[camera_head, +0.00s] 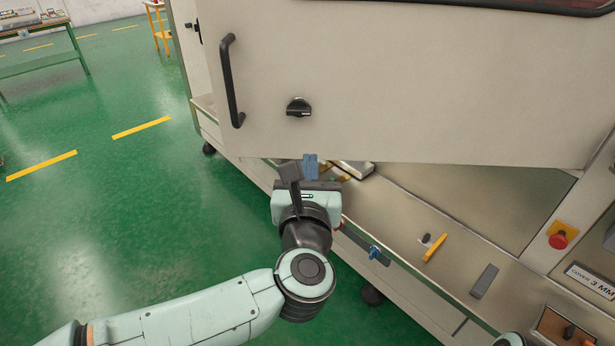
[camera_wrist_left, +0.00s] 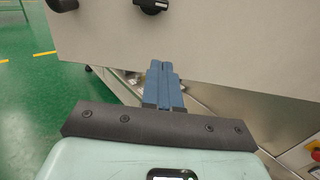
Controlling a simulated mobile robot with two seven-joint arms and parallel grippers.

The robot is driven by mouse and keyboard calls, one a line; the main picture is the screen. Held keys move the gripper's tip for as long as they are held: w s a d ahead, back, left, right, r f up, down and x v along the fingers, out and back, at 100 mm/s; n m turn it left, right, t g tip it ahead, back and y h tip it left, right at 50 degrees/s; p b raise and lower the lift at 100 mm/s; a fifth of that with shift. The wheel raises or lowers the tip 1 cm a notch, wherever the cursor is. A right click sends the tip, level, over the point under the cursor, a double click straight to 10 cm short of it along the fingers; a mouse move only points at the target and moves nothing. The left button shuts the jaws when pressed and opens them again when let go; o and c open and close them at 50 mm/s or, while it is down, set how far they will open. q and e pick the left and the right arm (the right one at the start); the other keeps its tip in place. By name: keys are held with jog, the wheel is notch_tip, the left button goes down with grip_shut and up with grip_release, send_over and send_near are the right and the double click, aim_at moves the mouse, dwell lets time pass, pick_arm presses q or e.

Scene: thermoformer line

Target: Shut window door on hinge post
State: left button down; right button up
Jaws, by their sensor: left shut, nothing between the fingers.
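The window door (camera_head: 400,90) is a large beige panel across the top of the head view, with a dark window edge at its upper right. It stands swung out over the machine's ledge, with a gap beneath its lower edge. A black bar handle (camera_head: 230,82) and a black knob (camera_head: 298,107) sit on its left part. The knob also shows in the left wrist view (camera_wrist_left: 150,6). My left gripper (camera_head: 310,162) is shut and empty, its blue fingertips just below the door's lower edge. I cannot tell if they touch the door. The hinge post is not clearly visible.
The ledge (camera_head: 410,212) below the door carries a yellow-orange handle (camera_head: 435,248) and a grey block (camera_head: 484,281). A red emergency button (camera_head: 559,240) is at the right. Open green floor (camera_head: 100,200) lies to the left, with a green-legged table (camera_head: 45,60) further back.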

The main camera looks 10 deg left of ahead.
aim_at(312, 135)
pick_arm(q)
jog(key=w, duration=0.2)
jog(key=w+p, duration=0.1)
jog(key=w, duration=0.1)
jog(key=w+a+p, duration=0.1)
jog(key=w, duration=0.1)
jog(key=shift+w, duration=0.6)
pick_arm(e)
jog(key=r, duration=0.1)
jog(key=w+r, duration=0.1)
jog(key=r, duration=0.1)
jog(key=shift+w, duration=0.25)
